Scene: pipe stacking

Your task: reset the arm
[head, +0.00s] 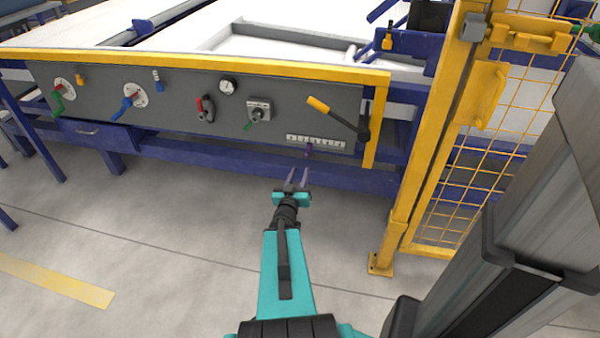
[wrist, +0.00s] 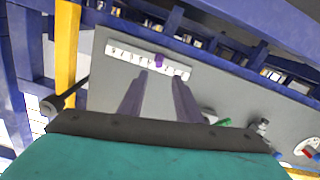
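My gripper (head: 297,178) is in front of the lower right part of a grey control panel (head: 180,95). In the wrist view its two purple-grey fingers (wrist: 160,82) are spread apart with nothing between them. The strip also shows in the head view (head: 316,141), above the fingertips. The fingers look apart from the panel, though the exact gap is hard to tell.
A gauge (head: 228,87), red-handled valve (head: 205,108) and blue-handled valve (head: 129,97) sit further left. A yellow mesh fence (head: 470,190) stands at right. The floor (head: 150,230) is clear.

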